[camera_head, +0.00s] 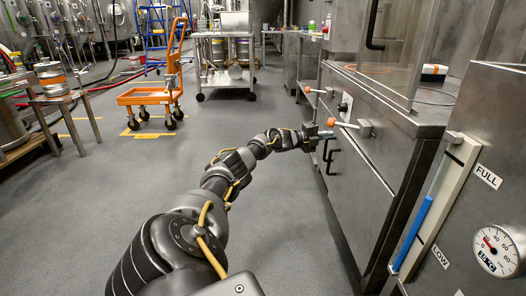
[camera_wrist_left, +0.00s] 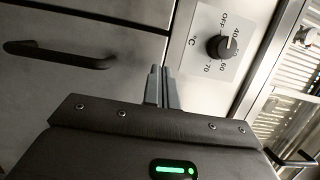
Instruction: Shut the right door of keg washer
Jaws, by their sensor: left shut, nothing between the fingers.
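The keg washer seems to be the stainless steel cabinet (camera_head: 370,150) on the right. Its front has a large steel door panel (camera_head: 358,195) with a black bar handle (camera_head: 331,162). This panel looks close to flush with the front; I cannot tell whether it is fully shut. My left gripper (camera_head: 328,135) reaches in to the cabinet front, just above the handles. In the left wrist view its fingers (camera_wrist_left: 160,86) are together and empty, near a panel seam, between a black handle (camera_wrist_left: 60,55) and a temperature dial (camera_wrist_left: 222,45). Contact is unclear. My right gripper is out of view.
Orange-tipped levers (camera_head: 350,125) stick out from the cabinet front near the left gripper. A steel panel with a gauge (camera_head: 497,250) stands at the near right. An orange lift trolley (camera_head: 150,95) and a wheeled cart (camera_head: 224,78) stand farther back. The middle floor is clear.

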